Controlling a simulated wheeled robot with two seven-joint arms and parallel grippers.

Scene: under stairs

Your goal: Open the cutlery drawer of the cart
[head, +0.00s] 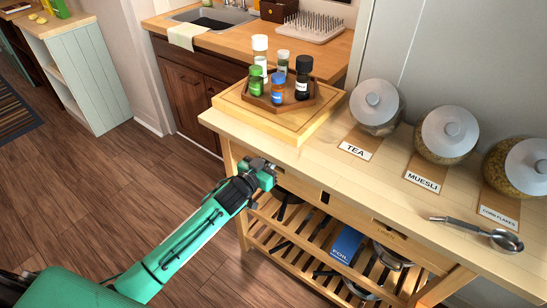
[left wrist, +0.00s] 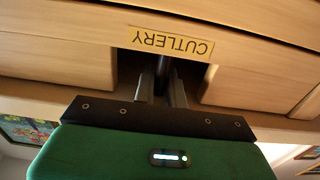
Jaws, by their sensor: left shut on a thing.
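The wooden cart (head: 345,190) stands in the middle right of the head view. Its cutlery drawer (head: 300,188) is at the left of the front, partly hidden by my left gripper (head: 268,172). In the left wrist view the CUTLERY label (left wrist: 170,42) reads upside down above a dark cut-out in the drawer front (left wrist: 60,50). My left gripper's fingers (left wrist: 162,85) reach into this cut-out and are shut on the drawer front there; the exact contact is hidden. The drawer looks flush with the cart. My right gripper is not in view.
A second labelled drawer (head: 389,231) is to the right. The cart top holds a wooden tray (head: 236,105) with several bottles, a tea jar (head: 375,105), a muesli jar (head: 447,135), a corn flakes jar (head: 518,168) and a scoop (head: 505,241). The floor (head: 110,180) at left is clear.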

